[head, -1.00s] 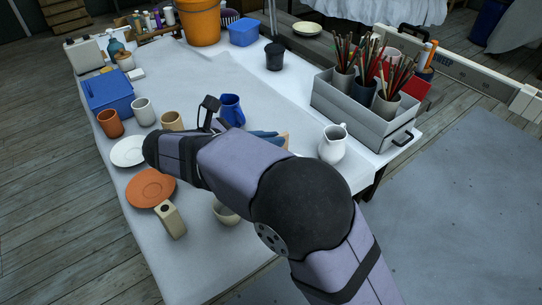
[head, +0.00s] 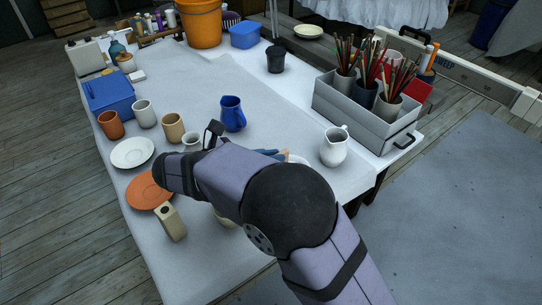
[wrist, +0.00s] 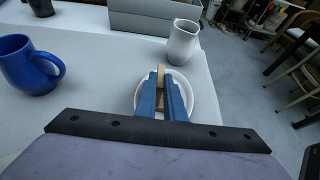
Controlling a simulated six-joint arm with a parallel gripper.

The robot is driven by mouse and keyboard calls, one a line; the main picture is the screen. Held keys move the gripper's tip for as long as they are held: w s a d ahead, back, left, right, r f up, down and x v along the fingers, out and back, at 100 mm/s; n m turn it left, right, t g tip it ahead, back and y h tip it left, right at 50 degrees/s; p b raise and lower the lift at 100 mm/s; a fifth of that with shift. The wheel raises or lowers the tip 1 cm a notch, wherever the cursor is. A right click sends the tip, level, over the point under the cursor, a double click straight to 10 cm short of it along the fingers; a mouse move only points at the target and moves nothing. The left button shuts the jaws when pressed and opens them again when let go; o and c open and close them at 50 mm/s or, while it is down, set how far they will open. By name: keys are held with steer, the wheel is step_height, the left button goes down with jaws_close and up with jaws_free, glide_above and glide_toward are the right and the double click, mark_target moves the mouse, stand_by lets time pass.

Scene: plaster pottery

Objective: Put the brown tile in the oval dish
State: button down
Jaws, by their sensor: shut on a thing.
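My gripper (wrist: 161,80) is shut on the brown tile (wrist: 161,72), a small tan piece showing between the ends of its blue fingers. In the wrist view the fingers and tile are over the white oval dish (wrist: 206,103), whose rim shows on both sides of them. I cannot tell whether the tile touches the dish. In the head view the blue fingers of my gripper (head: 274,154) show just past my arm, and a bit of the dish (head: 298,159) shows beside them. My arm hides the rest of the dish.
A white pitcher (head: 334,148) stands close behind and right of the dish. A blue pitcher (head: 232,115) stands farther left. A grey toolbox (head: 365,118) holds pencil pots at the right. The table middle is clear.

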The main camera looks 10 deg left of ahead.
steer(key=c, duration=1.9)
jaws_free()
steer(key=shift+f, duration=0.1)
steer(key=shift+o, duration=0.2)
steer(key=shift+s+a+r, duration=0.3)
steer(key=shift+a+r, duration=0.05)
steer(key=shift+r, duration=0.05)
steer(key=v, duration=1.1)
steer(key=shift+p, duration=0.4)
steer(key=shift+f, duration=0.1)
